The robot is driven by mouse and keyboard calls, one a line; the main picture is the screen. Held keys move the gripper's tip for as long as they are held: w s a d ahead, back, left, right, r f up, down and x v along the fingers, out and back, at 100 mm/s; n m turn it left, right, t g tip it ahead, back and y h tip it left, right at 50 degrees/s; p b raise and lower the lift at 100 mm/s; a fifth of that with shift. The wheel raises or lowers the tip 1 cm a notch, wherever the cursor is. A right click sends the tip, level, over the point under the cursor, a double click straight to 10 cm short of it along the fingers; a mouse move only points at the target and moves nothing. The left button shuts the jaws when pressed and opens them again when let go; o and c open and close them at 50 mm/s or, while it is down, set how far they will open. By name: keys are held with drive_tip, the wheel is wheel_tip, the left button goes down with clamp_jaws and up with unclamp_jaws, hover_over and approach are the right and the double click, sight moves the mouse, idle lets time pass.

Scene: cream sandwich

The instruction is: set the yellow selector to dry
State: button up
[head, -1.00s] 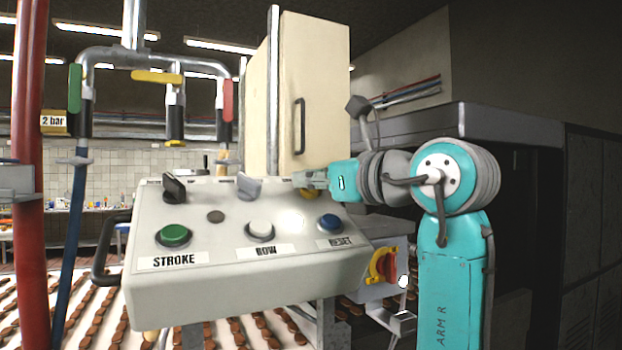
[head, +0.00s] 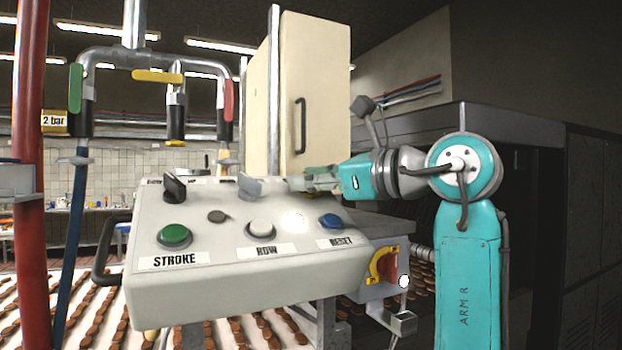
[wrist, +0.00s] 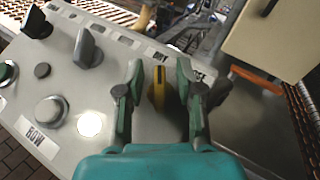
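The yellow selector (wrist: 158,90) shows in the wrist view near the right end of the grey control panel (wrist: 105,62). My gripper (wrist: 160,70) is open, with one green finger on each side of the selector. I cannot tell whether either finger touches it. In the head view my gripper (head: 308,182) reaches in from the right over the panel's back right corner and hides the selector.
A black selector (head: 174,188) and a grey selector (head: 250,187) stand to the left on the panel. Green (head: 175,235), white (head: 261,230) and blue (head: 330,222) buttons sit in front. A red and yellow switch (head: 384,266) is on the box at lower right.

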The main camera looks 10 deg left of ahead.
drive_tip(key=v, duration=1.2)
idle(0.3)
